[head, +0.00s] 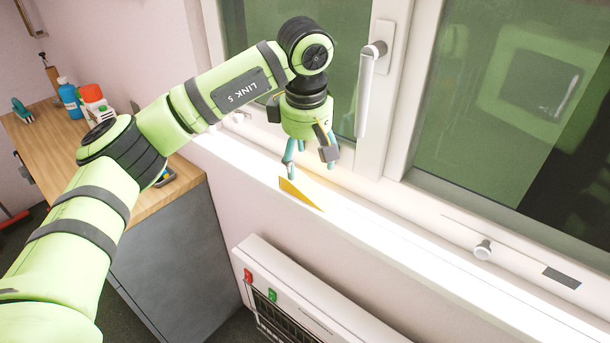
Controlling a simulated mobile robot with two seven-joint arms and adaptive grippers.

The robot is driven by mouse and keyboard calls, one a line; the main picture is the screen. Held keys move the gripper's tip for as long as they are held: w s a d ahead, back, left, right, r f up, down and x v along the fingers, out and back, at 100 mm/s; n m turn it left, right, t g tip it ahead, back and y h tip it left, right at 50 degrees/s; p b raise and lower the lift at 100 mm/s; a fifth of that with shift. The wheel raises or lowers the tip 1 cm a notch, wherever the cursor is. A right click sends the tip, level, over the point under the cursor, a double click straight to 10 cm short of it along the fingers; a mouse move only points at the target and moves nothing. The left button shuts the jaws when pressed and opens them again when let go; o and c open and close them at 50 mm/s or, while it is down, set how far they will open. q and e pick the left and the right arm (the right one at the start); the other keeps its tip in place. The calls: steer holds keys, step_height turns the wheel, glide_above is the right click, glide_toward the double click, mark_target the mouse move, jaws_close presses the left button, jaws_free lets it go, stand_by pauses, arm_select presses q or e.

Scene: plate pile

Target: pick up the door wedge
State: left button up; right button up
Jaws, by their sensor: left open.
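A yellow door wedge (297,193) lies on the white window sill (350,228) in the middle of the head view. My left gripper (308,165) hangs above the sill with its fingers pointing down, just above and slightly behind the wedge. Its jaws are open and hold nothing. The picture does not clearly show how far the fingertips are from the wedge. My right gripper is not in view.
The window frame and its handle (368,90) stand close behind the gripper. A white radiator (300,290) is below the sill. A wooden counter (40,150) at left holds a blue bottle (68,97) and a red-topped white container (95,102). The sill is clear to the right.

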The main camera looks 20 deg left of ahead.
mark_target(311, 185)
arm_select(q)
steer(key=f, duration=0.1)
steer(key=s+f+p, duration=0.1)
steer(key=d+p, duration=0.1)
steer(key=shift+s+f, duration=0.25)
steer(key=shift+f, duration=0.15)
steer(key=shift+w+f+p, duration=0.2)
steer(key=shift+w+f, duration=0.05)
steer(key=shift+f, duration=0.35)
steer(key=shift+w+f+p, duration=0.2)
steer(key=shift+w+f, duration=0.05)
steer(key=shift+f, duration=0.3)
steer(key=shift+w+a+f, duration=0.1)
steer(key=shift+f, duration=0.1)
steer(key=c, duration=1)
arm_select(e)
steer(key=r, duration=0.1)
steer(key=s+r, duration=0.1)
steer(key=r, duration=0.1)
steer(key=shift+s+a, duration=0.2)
